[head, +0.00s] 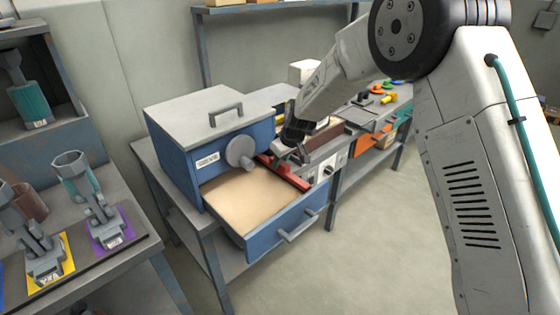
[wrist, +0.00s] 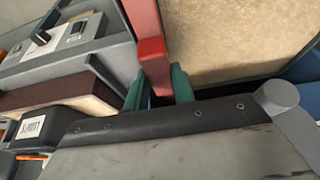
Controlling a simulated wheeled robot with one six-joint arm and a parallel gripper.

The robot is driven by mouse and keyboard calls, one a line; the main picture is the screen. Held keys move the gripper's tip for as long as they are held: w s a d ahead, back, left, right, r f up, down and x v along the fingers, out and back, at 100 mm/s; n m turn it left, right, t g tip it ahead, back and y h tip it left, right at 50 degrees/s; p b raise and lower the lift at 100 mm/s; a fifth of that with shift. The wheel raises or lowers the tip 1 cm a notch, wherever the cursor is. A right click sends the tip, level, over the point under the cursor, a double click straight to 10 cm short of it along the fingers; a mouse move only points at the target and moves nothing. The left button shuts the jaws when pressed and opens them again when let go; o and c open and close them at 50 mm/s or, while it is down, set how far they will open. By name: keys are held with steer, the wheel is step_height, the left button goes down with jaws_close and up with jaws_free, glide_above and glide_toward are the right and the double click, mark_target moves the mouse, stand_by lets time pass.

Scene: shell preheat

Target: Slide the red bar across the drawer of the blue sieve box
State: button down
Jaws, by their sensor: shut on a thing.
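The blue sieve box (head: 178,160) stands on a grey bench with a grey lid and a round grey knob. Its drawer (head: 268,237) is pulled out and holds a flat bed of tan sand (head: 245,197). The red bar (head: 294,178) lies along the drawer's right side, beside the sand. In the wrist view the red bar (wrist: 147,22) runs along the sand's left edge. My gripper (head: 284,150) is at the bar from above. Its green fingertips (wrist: 158,88) are shut on a raised red part of the bar. The contact is partly hidden in the head view.
A grey control unit with a dial (head: 326,170) stands close to the right of the drawer. The drawer's handle (head: 298,226) sticks out in front. Holders with tools (head: 100,215) stand at the left. The floor in front is clear.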

steer(key=c, duration=1.2)
jaws_free()
steer(key=shift+w+d, duration=0.2)
steer(key=shift+d, duration=0.1)
steer(key=shift+o, duration=0.2)
steer(key=shift+a, duration=0.1)
steer(key=shift+s+r, duration=0.1)
steer(key=shift+r, duration=0.35)
steer(key=v, duration=0.7)
steer(key=shift+f, duration=0.1)
